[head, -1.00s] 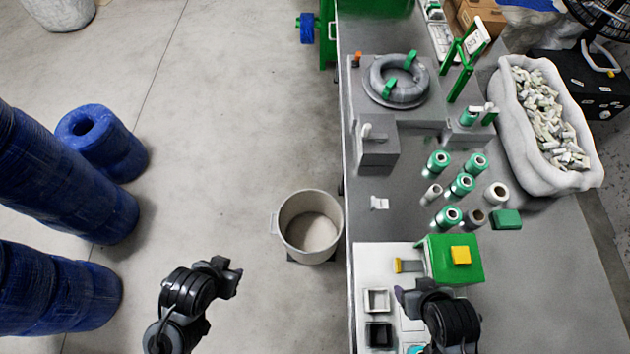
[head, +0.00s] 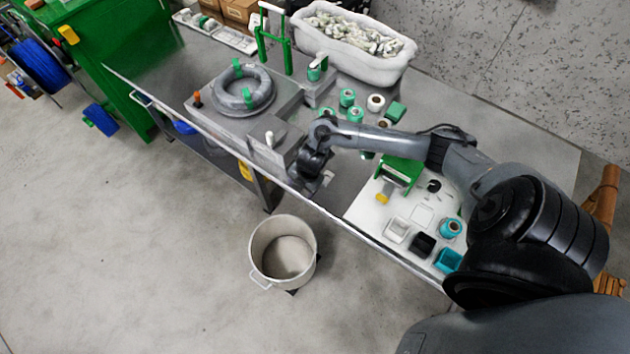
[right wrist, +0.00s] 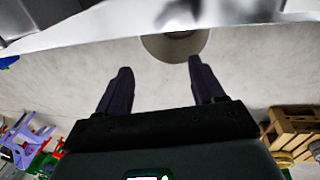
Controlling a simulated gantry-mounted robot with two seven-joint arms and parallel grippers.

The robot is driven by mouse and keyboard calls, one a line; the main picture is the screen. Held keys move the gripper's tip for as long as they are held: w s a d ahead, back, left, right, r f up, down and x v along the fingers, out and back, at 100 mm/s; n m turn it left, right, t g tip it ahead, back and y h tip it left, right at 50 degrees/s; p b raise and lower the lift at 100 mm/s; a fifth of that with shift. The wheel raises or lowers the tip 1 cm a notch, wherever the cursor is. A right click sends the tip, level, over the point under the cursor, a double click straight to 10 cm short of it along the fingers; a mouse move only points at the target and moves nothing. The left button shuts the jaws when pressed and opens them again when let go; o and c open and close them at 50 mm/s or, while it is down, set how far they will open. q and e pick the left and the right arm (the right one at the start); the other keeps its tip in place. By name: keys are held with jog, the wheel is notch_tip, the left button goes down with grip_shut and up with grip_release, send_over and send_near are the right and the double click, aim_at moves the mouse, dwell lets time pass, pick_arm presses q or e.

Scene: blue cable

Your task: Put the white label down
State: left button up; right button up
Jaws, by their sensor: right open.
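My right arm reaches in from the right in the head view, and its gripper (head: 306,178) is over the front edge of the table. In the right wrist view the two fingers of this gripper (right wrist: 160,82) are apart, with nothing seen between them but floor. A small white piece (head: 327,178), perhaps the white label, shows on the grey table just right of the gripper in the head view, partly hidden by the arm. I cannot tell whether the gripper touches it. My left gripper is not in view.
A pale bin (head: 283,250) stands on the floor below the table edge; it also shows in the right wrist view (right wrist: 175,46). A grey fixture with a coiled ring (head: 243,90), several green spools (head: 347,98) and a white tub (head: 355,50) occupy the table. Small trays (head: 397,230) lie nearer.

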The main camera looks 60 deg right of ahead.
jog(key=g, duration=0.2)
send_near(327, 176)
jog(key=a+r, duration=0.3)
jog(key=a, duration=0.1)
notch_tip(327, 176, down, 4)
jog(key=shift+d+r+b, duration=0.1)
jog(key=shift+d+b, duration=0.1)
jog(key=shift+b, duration=0.45)
jog(key=shift+w+f+b, duration=0.1)
jog(key=shift+f+b, duration=0.75)
jog(key=shift+f, duration=2.3)
jog(key=shift+c, duration=0.3)
jog(key=c, duration=1.1)
jog(key=shift+o, duration=0.2)
jog(key=shift+r, duration=0.1)
